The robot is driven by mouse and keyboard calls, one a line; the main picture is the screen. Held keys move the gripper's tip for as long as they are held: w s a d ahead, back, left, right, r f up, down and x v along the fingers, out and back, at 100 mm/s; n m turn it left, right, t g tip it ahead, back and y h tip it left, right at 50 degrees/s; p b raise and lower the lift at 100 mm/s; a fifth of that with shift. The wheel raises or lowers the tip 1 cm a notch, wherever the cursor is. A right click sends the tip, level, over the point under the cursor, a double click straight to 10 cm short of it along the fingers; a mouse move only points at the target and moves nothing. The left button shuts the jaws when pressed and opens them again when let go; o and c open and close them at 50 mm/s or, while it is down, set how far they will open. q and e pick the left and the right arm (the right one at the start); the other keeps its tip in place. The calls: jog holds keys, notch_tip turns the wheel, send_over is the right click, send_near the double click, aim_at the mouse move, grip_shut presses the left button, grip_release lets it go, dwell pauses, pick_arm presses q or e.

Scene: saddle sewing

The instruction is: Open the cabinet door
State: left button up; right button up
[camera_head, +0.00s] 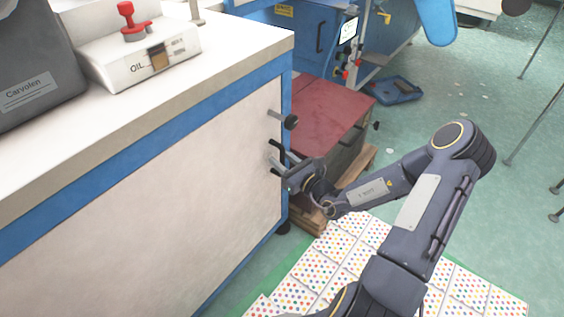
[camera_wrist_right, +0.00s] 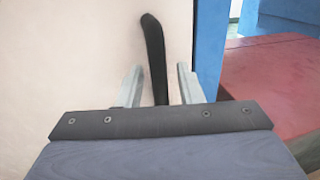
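The cabinet door (camera_head: 170,190) is a cream panel in a blue frame, and it looks closed. A black door handle (camera_wrist_right: 154,50) stands out from the panel near its right edge; its upper end also shows in the head view (camera_head: 276,146). My right gripper (camera_head: 274,158) is at the handle. In the right wrist view its two pale fingers (camera_wrist_right: 158,84) are apart, one on each side of the handle, with gaps showing between them and it. The handle's lower end is hidden behind the gripper body. My left gripper is not in view.
A red-topped box (camera_head: 325,112) on a wooden pallet stands close right of the cabinet. Dotted mats (camera_head: 345,262) cover the floor in front.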

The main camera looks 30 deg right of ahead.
jog(key=shift+w, duration=0.2)
grip_shut()
